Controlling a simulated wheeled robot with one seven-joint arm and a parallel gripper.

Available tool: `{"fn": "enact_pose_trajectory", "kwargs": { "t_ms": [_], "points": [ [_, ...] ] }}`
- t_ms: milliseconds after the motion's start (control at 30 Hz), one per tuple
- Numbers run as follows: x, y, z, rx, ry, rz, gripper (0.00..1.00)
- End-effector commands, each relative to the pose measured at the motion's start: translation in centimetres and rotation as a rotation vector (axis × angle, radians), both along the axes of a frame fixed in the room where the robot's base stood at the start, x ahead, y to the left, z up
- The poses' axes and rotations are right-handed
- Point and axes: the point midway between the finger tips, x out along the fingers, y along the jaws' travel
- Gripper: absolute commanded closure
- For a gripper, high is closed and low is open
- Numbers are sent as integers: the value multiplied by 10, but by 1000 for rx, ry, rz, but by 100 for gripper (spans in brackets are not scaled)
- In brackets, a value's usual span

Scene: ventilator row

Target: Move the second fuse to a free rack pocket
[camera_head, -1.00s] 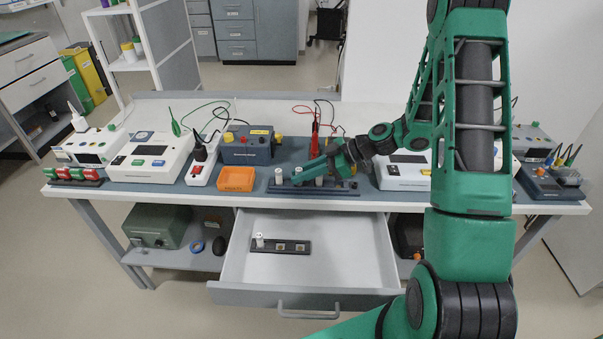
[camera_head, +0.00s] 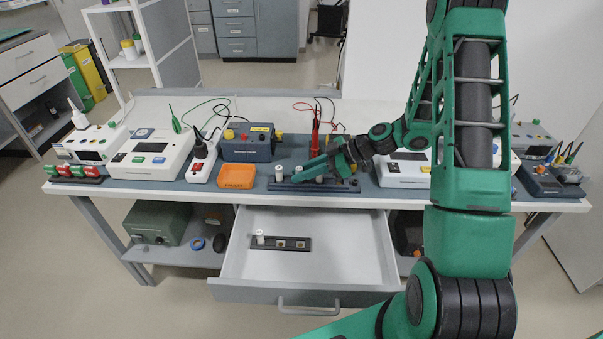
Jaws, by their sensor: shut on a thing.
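My gripper (camera_head: 298,176) is at the dark fuse strip (camera_head: 340,189) on the bench, shut on a small pale fuse (camera_head: 298,169) that its fingers mostly hide. One white fuse (camera_head: 278,174) stands upright in the strip just left of my fingertips. Another white fuse (camera_head: 319,180) shows partly below my fingers. I cannot tell whether the held fuse is still seated in the strip. The dark rack (camera_head: 270,243) lies in the open drawer. Its left pocket holds an upright white fuse (camera_head: 260,237); its middle and right pockets look empty.
The open drawer (camera_head: 330,270) juts out below the bench front and is otherwise bare. An orange tray (camera_head: 236,182) sits left of the strip. A blue box (camera_head: 248,145) and red leads (camera_head: 315,135) stand behind. A white device (camera_head: 403,172) stands right, behind my arm.

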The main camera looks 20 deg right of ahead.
Motion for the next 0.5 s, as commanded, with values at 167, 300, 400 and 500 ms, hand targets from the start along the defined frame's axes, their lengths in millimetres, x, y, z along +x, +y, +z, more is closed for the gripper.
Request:
{"fn": "enact_pose_trajectory", "kwargs": {
  "t_ms": [167, 300, 400, 500],
  "points": [
    [-2, -2, -4, -6, 10, -2, 72],
    [-1, -1, -4, -6, 7, -2, 62],
    [-1, -1, -3, -5, 6, -2, 62],
    [0, -1, -3, -5, 5, -2, 62]
  ]
}}
